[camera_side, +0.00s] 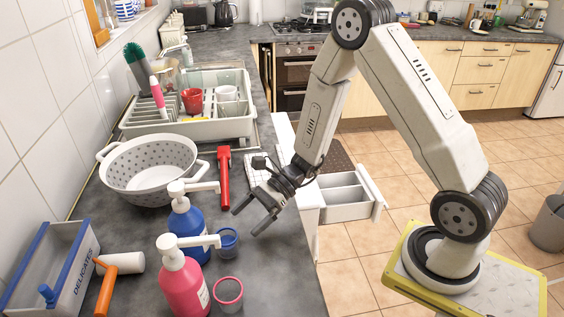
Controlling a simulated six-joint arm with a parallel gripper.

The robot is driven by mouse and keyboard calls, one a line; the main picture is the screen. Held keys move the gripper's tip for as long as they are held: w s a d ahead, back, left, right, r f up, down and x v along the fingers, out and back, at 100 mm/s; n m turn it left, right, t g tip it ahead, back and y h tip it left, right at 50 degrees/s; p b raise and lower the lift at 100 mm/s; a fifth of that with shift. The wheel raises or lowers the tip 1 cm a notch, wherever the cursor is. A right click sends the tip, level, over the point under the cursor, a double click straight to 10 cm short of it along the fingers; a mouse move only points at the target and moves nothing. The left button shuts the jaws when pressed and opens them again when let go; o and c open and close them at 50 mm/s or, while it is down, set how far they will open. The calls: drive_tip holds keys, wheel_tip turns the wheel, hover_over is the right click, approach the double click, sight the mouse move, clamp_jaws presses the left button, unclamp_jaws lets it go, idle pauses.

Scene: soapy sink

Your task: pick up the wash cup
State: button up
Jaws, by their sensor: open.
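No cup carries a label, so I cannot tell which one is the wash cup. A small blue cup (227,242) stands on the dark counter beside the blue pump bottle (187,228). A cup with a pink rim (229,296) stands nearer the camera, beside the pink pump bottle (183,286). A red cup (192,100) and a white cup (227,93) sit in the dish rack (240,126). My gripper (248,222) is open and empty. It is over the counter near its right edge, above and to the right of the blue cup, and appears apart from it.
A white colander (148,184) and a red-handled tool (223,180) lie behind the bottles. A box marked DELICATES (75,280) and an orange-handled tool (107,285) are at front left. An open drawer (347,212) juts out on the right. The front right counter is clear.

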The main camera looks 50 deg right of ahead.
sight(217, 249)
drive_tip(key=shift+x, duration=3.4)
drive_tip(key=shift+s, duration=0.15)
drive_tip(key=c, duration=1.1)
drive_tip(key=shift+c, duration=0.2)
drive_tip(key=shift+r, duration=0.1)
